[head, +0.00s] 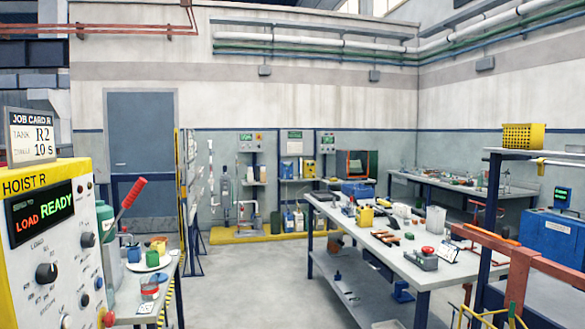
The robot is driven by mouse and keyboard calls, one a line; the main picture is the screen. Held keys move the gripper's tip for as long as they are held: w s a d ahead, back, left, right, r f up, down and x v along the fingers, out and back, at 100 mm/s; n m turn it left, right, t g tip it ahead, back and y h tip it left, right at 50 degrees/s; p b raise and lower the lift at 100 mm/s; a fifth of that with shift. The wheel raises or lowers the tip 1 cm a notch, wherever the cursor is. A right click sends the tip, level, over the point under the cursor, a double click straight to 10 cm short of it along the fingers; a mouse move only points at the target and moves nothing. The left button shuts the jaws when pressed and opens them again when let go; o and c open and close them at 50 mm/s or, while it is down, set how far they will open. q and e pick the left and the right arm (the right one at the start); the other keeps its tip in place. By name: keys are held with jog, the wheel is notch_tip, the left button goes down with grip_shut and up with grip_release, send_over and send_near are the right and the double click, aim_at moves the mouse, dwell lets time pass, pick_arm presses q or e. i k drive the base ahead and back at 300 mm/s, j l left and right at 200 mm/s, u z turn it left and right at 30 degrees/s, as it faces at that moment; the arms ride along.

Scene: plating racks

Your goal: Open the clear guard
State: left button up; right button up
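I cannot make out the clear guard with certainty in the head view. The hoist panel (45,250) stands at the left edge, white with a yellow top. Its display (41,213) reads "LOAD READY" in red and green. Black knobs and coloured buttons sit on its face, and a red button (108,317) is at its lower right. A grey box with a red push button (424,258) stands on the middle workbench. No clear cover shows distinctly on either. Neither of my grippers is in view.
A job card (31,135) reading "R2" and "10 S" stands on the panel. A red-handled lever (131,195) rises beside it. The cluttered workbench (450,270) stands right of centre. Orange-brown rails (535,262) cross the lower right. Open floor (255,285) lies between.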

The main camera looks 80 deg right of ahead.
aim_at(353, 163)
jog(key=z, duration=3.25)
jog(key=i+u, duration=0.4)
jog(key=i, duration=1.05)
jog(key=i+u, duration=0.15)
jog(key=i, duration=1)
jog(key=i+l+u, duration=0.2)
jog(key=i, duration=0.95)
jog(key=i+l+u, duration=0.1)
jog(key=i, duration=4.55)
jog(key=i+z, duration=0.3)
jog(key=i, duration=0.3)
jog(key=i+z, duration=0.3)
jog(key=i, duration=0.3)
jog(key=i+j+z, duration=0.3)
jog(key=i, duration=0.3)
jog(key=i+l+z, duration=0.25)
jog(key=z, duration=0.15)
jog(key=i+z, duration=0.85)
jog(key=i+j+z, duration=0.15)
jog(key=i+z, duration=0.25)
jog(key=i, duration=0.05)
